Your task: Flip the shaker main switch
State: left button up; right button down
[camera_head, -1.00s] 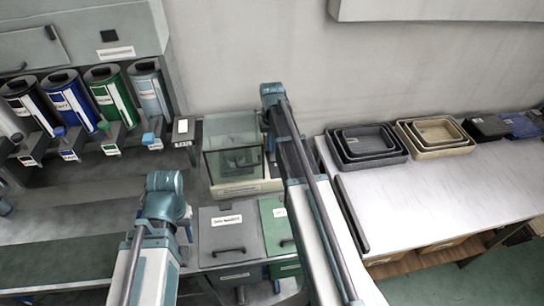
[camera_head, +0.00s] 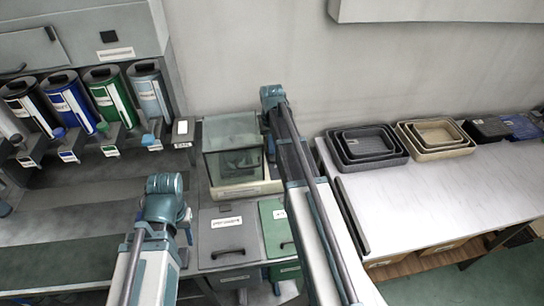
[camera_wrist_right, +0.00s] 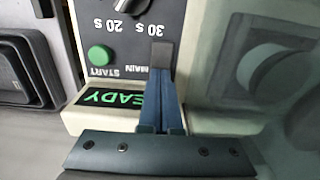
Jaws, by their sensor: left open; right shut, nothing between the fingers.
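The shaker (camera_head: 250,190) is a pale box with a clear cover in the middle of the head view, partly hidden by my right arm. In the right wrist view its dark control panel (camera_wrist_right: 125,45) appears upside down. The main switch (camera_wrist_right: 163,54) is a grey rocker beside the MAIN label. My right gripper (camera_wrist_right: 164,78) is shut and empty, its blue fingertips at the near end of the switch; I cannot tell whether they touch it. The display (camera_wrist_right: 115,98) glows green with READY. My left arm (camera_head: 165,190) shows in the head view, but its fingers are hidden.
A green START button (camera_wrist_right: 100,55) and a dial (camera_wrist_right: 128,5) are near the switch. Grey (camera_head: 229,238) and green (camera_head: 275,228) lidded bins stand before the shaker. Several canisters stand left. Nested trays (camera_head: 365,147) sit on the white table (camera_head: 430,195), whose front is clear.

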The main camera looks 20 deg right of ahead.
pick_arm(q)
notch_tip(320, 180, up, 6)
jog(key=p, duration=0.6)
jog(key=shift+r, duration=0.25)
pick_arm(e)
notch_tip(320, 180, up, 6)
jog(key=shift+r, duration=0.25)
